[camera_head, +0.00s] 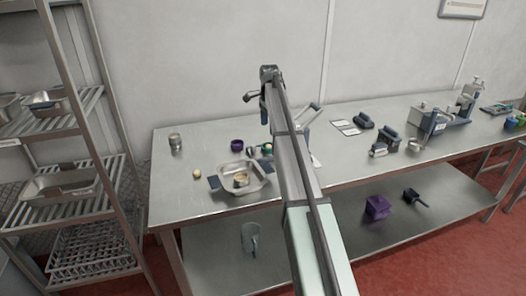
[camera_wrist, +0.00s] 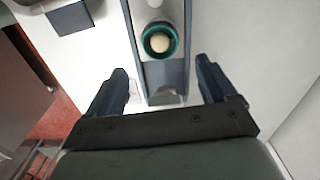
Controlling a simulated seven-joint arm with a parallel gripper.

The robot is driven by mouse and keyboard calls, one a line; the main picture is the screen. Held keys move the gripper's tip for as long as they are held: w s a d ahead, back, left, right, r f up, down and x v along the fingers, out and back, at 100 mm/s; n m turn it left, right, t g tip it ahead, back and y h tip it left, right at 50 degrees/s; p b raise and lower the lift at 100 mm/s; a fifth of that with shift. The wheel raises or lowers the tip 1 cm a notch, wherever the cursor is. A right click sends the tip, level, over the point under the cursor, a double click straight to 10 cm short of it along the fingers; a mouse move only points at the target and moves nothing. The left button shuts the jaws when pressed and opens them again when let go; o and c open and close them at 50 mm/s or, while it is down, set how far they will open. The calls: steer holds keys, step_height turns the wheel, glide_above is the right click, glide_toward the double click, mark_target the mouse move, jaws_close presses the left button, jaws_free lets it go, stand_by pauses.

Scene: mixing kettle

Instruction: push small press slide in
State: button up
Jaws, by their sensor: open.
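In the wrist view, the small press has a blue-grey slide (camera_wrist: 154,76) running up the middle of the picture. A teal ring cup (camera_wrist: 174,53) on the slide holds a pale round piece (camera_wrist: 160,43). A grey tab (camera_wrist: 165,97) is at the slide's near end. My gripper (camera_wrist: 162,66) is open and empty, with one dark blue finger on each side of the slide, seemingly apart from it. In the head view, my arm hides most of the press; a light lever (camera_head: 315,108) shows to its right.
In the head view, a metal tray (camera_head: 262,187) with a bowl lies left of my arm on the steel table (camera_head: 170,205). A jar (camera_head: 175,142) stands at the back left. Several dark devices (camera_head: 388,135) stand to the right. A wire shelf rack (camera_head: 75,185) is at far left.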

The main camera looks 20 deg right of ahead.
mark_target(253, 147)
steer(key=shift+c, duration=0.2)
steer(key=shift+a+r, duration=0.1)
steer(key=shift+a, duration=0.1)
steer(key=shift+c, duration=0.7)
steer(key=shift+n, duration=0.5)
steer(key=a+r, duration=0.1)
steer(key=a, duration=0.1)
steer(key=a+r, duration=0.1)
steer(key=a, duration=0.1)
steer(key=a+r, duration=0.1)
steer(key=a, duration=0.1)
steer(key=shift+a+r, duration=0.1)
steer(key=shift+r, duration=0.15)
steer(key=c, duration=0.5)
steer(key=shift+o, duration=0.2)
step_height(253, 147, down, 14)
steer(key=shift+r, duration=0.25)
jaws_close()
